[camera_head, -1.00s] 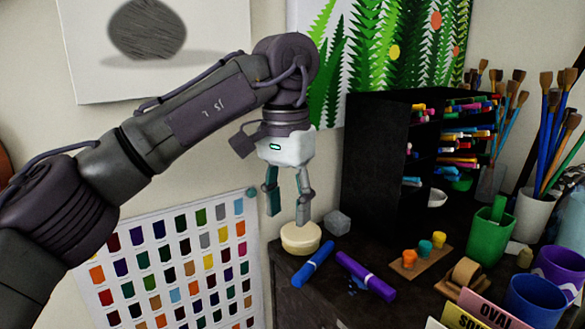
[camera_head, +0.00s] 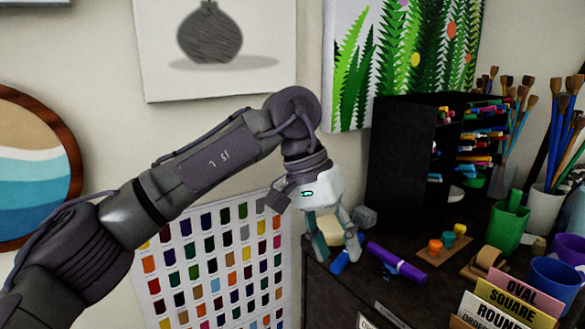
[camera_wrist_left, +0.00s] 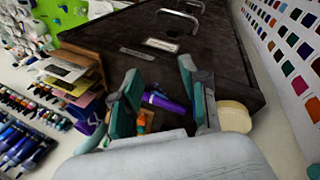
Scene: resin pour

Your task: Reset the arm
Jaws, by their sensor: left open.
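My left arm comes in from the left and bends down at the wrist. My left gripper (camera_head: 338,254) is open and empty, pointing down at the front left corner of the dark cabinet top. Its fingers stand in front of a cream round block (camera_head: 328,228) and a blue marker (camera_head: 339,263), partly hiding both. In the left wrist view the open fingers (camera_wrist_left: 163,88) frame a purple marker (camera_wrist_left: 165,102), with the cream block (camera_wrist_left: 234,116) outside the right finger. I cannot tell whether the fingers touch anything. My right gripper is not in view.
A black marker shelf (camera_head: 405,160) stands behind. A green cup (camera_head: 508,228) and label cards (camera_head: 510,300) are further right.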

